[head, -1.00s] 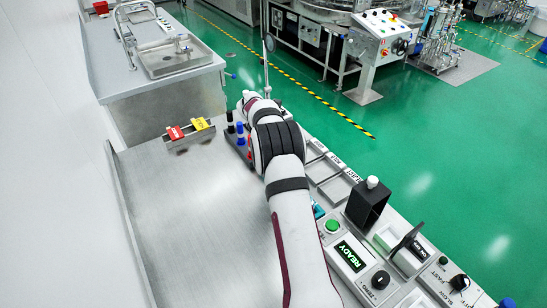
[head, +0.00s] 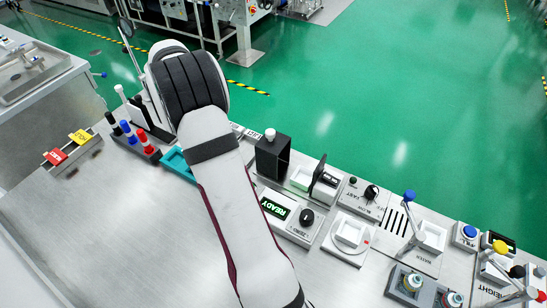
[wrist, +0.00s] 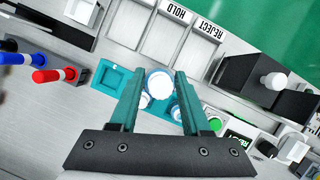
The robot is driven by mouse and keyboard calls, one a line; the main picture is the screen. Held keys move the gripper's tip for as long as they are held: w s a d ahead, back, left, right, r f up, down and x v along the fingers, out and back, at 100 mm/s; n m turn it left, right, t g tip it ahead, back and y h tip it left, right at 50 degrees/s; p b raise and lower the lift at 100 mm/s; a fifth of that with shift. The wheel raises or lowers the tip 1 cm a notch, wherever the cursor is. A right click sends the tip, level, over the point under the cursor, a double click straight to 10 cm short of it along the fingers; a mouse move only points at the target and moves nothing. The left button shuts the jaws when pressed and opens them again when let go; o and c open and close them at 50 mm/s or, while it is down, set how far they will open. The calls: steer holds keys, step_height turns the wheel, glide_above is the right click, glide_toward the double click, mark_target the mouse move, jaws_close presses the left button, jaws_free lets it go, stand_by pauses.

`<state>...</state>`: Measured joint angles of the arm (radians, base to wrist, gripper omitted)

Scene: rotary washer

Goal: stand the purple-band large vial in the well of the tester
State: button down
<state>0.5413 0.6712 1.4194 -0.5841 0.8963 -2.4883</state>
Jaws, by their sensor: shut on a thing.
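In the wrist view my gripper (wrist: 159,75) has its teal fingers closed on a white-capped vial (wrist: 159,84), seen from above. A thin bluish edge shows around its cap; a purple band cannot be made out from here. The vial is over or beside the teal tray (wrist: 104,82), where other white-capped vials partly show between and beside the fingers. In the head view the gripper and vial are hidden behind my arm. I cannot tell for sure which station is the tester; a black box with a white knob (head: 272,155) and a READY panel (head: 283,213) stand nearby.
Rack with black, blue and red-topped tools (head: 137,141) stands left of the teal tray. HOLD and REJECT bins (wrist: 188,40) lie beyond. The steel bench front is clear.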

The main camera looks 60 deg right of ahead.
steer(key=s+a+r+m+g+y, duration=0.1)
steer(key=s+a+r+m+g, duration=0.2)
steer(key=a+m, duration=0.45)
steer(key=s+a+r+m+g+y, duration=0.1)
steer(key=s+a+r+m, duration=0.1)
steer(key=a+r+m, duration=0.55)
steer(key=s+a+r+m+g+y, duration=0.1)
steer(key=s+a+m+g, duration=0.3)
steer(key=a, duration=0.6)
steer(key=s+d+f+t, duration=0.1)
steer(key=s+d, duration=0.1)
steer(key=d, duration=0.7)
steer(key=s+d+f+t, duration=0.1)
steer(key=s+d, duration=0.2)
steer(key=d, duration=0.6)
steer(key=s+d+f+n, duration=0.2)
steer(key=s+d, duration=1.2)
steer(key=d, duration=0.1)
steer(key=shift+h, duration=0.3)
steer(key=f, duration=1.7)
steer(key=shift+w+a+f, duration=0.1)
steer(key=shift+w+f, duration=0.1)
steer(key=shift+f, duration=0.2)
steer(key=shift+f, duration=0.1)
